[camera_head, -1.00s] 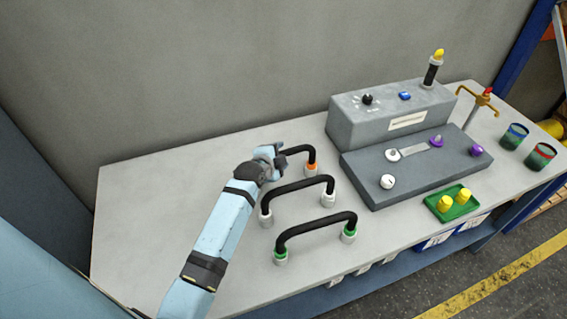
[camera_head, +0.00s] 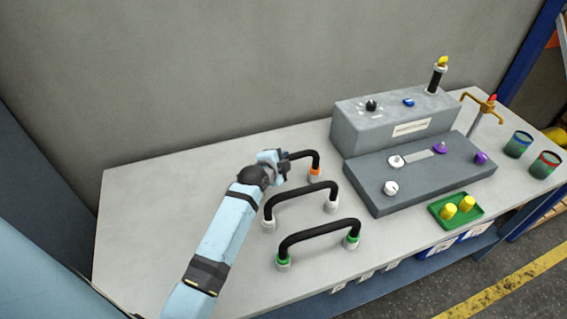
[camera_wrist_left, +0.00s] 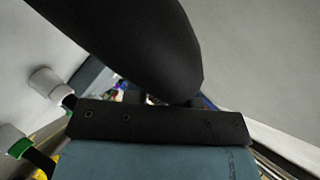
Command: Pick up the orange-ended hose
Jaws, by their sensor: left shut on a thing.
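The orange-ended hose (camera_head: 308,155) is a black arched tube at the back of the row of hoses. Its right end has an orange ring on a white base; its left end is hidden behind my gripper. My left gripper (camera_head: 281,160) is at the left part of this hose and is shut on it. In the left wrist view, a thick black tube (camera_wrist_left: 140,50) fills the top middle, close to the gripper body. I cannot tell whether the hose's base is clear of the table. My right gripper is not in view.
A white-ended hose (camera_head: 300,190) and a green-ended hose (camera_head: 318,230) stand in front on the white table (camera_head: 150,220). A grey stepped console (camera_head: 420,165) stands to the right, with a green tray (camera_head: 475,208) before it. The table's left side is clear.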

